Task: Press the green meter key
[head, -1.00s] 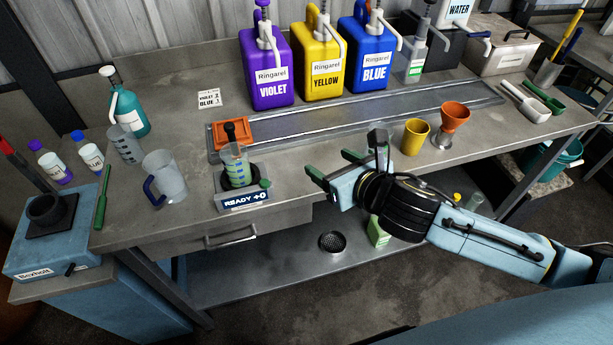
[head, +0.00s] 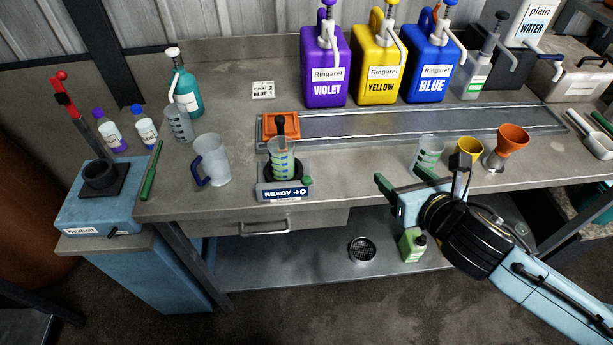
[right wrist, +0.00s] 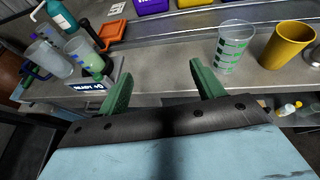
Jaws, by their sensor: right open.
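The green meter key (head: 308,181) is a small green knob at the right of the meter's display (head: 283,193), which reads READY and a zero. A clear graduated beaker (head: 281,160) with yellow-green and blue contents stands on the meter, in front of an orange block (head: 282,126). My right gripper (head: 402,178) is open and empty, right of the key and apart from it, at the bench's front edge. In the right wrist view its green fingers (right wrist: 160,75) are spread, with the display (right wrist: 88,88) to their left. My left gripper is out of view.
A clear beaker (head: 428,155), a yellow cup (head: 468,150) and an orange funnel (head: 510,142) stand close to my right gripper. A clear jug (head: 211,160) is left of the meter. Violet (head: 325,85), yellow and blue containers stand behind. The bench between meter and gripper is clear.

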